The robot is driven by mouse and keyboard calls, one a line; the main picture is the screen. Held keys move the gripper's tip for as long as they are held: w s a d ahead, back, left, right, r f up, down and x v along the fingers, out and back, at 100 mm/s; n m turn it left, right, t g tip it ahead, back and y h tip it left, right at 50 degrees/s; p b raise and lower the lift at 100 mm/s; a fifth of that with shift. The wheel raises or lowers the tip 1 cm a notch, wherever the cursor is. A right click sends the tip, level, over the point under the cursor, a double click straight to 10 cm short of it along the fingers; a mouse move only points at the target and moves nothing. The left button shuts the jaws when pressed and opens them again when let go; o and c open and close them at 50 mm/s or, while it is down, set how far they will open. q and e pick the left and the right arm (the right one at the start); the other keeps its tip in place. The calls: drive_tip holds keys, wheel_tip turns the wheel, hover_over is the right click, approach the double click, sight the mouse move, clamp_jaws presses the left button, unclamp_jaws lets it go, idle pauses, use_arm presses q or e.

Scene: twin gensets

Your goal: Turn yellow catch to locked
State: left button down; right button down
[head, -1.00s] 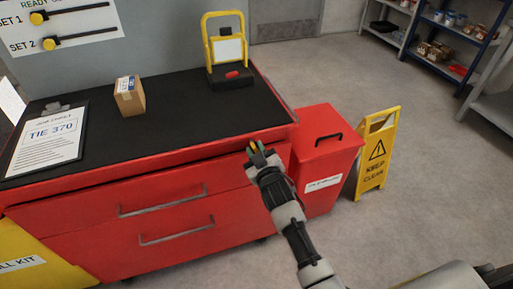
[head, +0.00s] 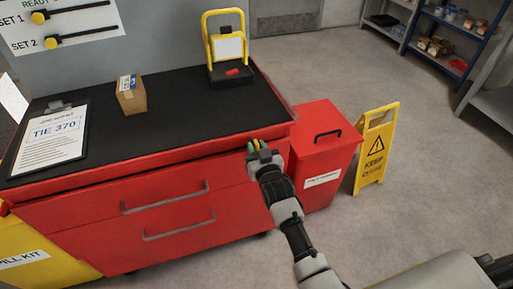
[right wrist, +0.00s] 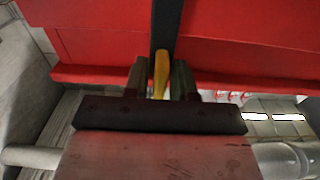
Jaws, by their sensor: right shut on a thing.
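The yellow catch (right wrist: 161,72) sits at the front right corner of the red tool cabinet (head: 110,225), just under the black top. In the right wrist view it stands lengthwise between the fingers, in front of a dark vertical strip. My right gripper (head: 261,150) is shut on the catch; its fingers (right wrist: 162,82) flank it on both sides. In the head view the fingers hide most of the catch, so I cannot tell its angle there. My left gripper is not in view.
A red lidded bin (head: 323,160) stands close right of my right arm, with a yellow floor sign (head: 376,150) beyond it. On the cabinet top are a small carton (head: 131,96), a clipboard (head: 50,140) and a yellow-framed stand (head: 225,50). Open floor lies to the right.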

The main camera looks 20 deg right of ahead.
drive_tip(key=shift+f, duration=0.1)
drive_tip(key=c, duration=1.2)
unclamp_jaws()
drive_tip(key=shift+o, duration=0.2)
drive_tip(key=s, duration=1.1)
drive_tip(key=shift+d, duration=0.15)
drive_tip(key=s+f+n+g+p, duration=0.1)
drive_tip(key=s+f+g, duration=0.4)
drive_tip(key=f, duration=0.8)
drive_tip(key=s+f+g+p, duration=0.1)
drive_tip(key=s+f+g, duration=0.2)
drive_tip(key=s+f, duration=0.75)
drive_tip(key=s+d+f+g+p, duration=0.1)
drive_tip(key=s+d+f+g, duration=0.2)
drive_tip(key=s+f, duration=0.6)
drive_tip(key=s+d+f+n+g+p, duration=0.1)
drive_tip(key=s+d+f+g, duration=0.2)
drive_tip(key=s, duration=1.4)
wheel_tip(320, 180, down, 6)
drive_tip(key=g, duration=0.3)
drive_tip(key=shift+h, duration=0.3)
